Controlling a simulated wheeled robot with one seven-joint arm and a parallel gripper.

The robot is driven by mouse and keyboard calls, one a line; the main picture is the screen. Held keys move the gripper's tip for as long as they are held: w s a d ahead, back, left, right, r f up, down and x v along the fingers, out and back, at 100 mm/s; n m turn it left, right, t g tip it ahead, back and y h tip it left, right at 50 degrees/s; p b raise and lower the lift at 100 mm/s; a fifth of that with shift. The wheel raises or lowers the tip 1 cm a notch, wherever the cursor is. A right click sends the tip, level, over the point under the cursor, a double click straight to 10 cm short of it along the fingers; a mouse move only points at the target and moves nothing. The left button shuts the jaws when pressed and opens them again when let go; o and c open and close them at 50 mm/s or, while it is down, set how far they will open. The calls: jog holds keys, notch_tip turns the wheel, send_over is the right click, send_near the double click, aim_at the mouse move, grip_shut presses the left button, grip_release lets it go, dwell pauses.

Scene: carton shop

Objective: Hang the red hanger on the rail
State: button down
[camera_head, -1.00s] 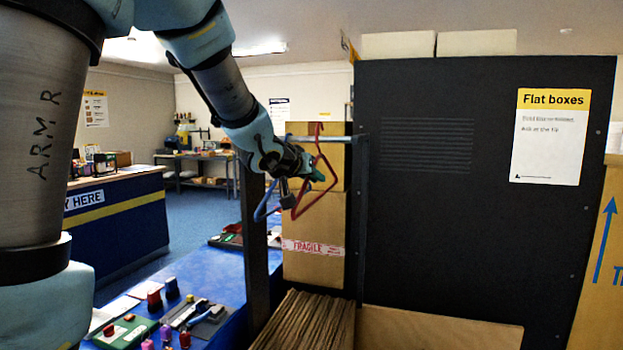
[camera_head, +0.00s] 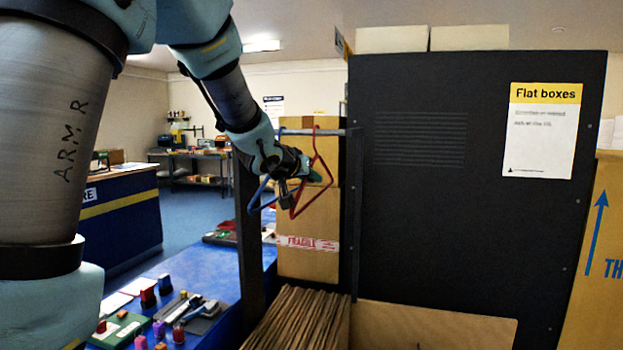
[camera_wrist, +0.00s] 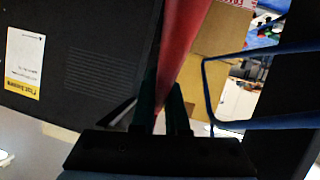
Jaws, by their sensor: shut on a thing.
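The red hanger (camera_head: 325,166) is a triangular frame, held upright in the head view. My gripper (camera_head: 308,178) is shut on its side; the wrist view shows the red bar (camera_wrist: 182,45) between my two fingers (camera_wrist: 160,108). The rail (camera_head: 330,132) is a thin grey bar on dark uprights. The red hook's top shows just above the rail's line; I cannot tell whether it rests on the rail. A blue hanger (camera_head: 260,188) is to the left, its hook at the rail; it also shows in the wrist view (camera_wrist: 262,124).
A tall black panel (camera_head: 470,220) with a "Flat boxes" sign is to the right. Brown cartons (camera_head: 308,215) are behind the rail, and flat cardboard (camera_head: 300,318) stands below. A blue table (camera_head: 215,268) with small items is at lower left.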

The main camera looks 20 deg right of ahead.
jog(key=c, duration=0.8)
grip_release()
jog(key=shift+c, duration=0.2)
